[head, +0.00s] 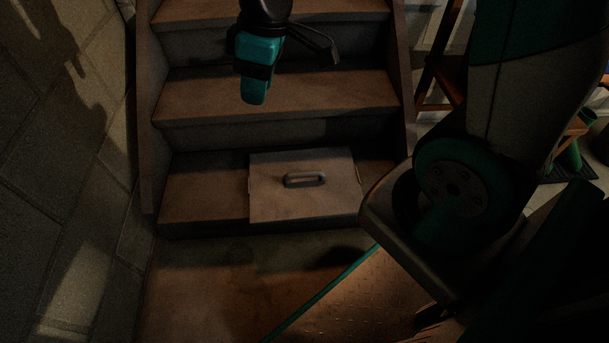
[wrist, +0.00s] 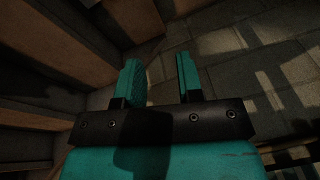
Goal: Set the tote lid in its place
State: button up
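The tote lid (head: 275,205), a flat, pale, square panel with a dark raised handle (head: 305,180) at its middle, lies on the lowest wooden step and reaches to its front edge. My gripper (head: 254,98) hangs above and behind the lid, in front of the upper steps, with teal fingers pointing down. It does not touch the lid. In the wrist view the two fingers of my gripper (wrist: 158,65) stand apart with nothing between them. The lid is not seen in the wrist view. I cannot make out a tote in either view.
Wooden stairs (head: 270,95) rise ahead between side boards. A stone block wall (head: 60,150) closes the left side. At the right are a wooden frame (head: 440,75) and green boot-like items (head: 570,155), partly hidden by my arm. The floor before the steps is shadowed.

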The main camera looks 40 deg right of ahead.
jog(key=w+d+f+b, duration=0.2)
jog(key=d+f+b, duration=0.1)
jog(key=f, duration=0.4)
jog(key=w+d+f+n+h+b, duration=0.15)
jog(key=f+b, duration=0.25)
jog(key=f, duration=0.4)
jog(key=w+d+f+b, duration=0.2)
jog(key=d+f+b, duration=0.15)
jog(key=f, duration=0.35)
jog(key=n+h+b, duration=0.1)
jog(key=n+b, duration=0.1)
jog(key=b, duration=0.5)
send_over(304, 172)
jog(key=shift+m+g, duration=0.25)
jog(key=shift+g, duration=0.05)
notch_tip(304, 172, down, 16)
jog(key=shift+r, duration=0.25)
notch_tip(304, 172, down, 5)
jog(key=b, duration=0.5)
jog(key=shift+f, duration=0.2)
jog(key=shift+f+b, duration=0.6)
jog(key=shift+f, duration=0.45)
grip_shut()
notch_tip(304, 172, up, 4)
jog(key=p, duration=0.5)
jog(key=shift+r, duration=0.2)
jog(key=shift+f, duration=0.1)
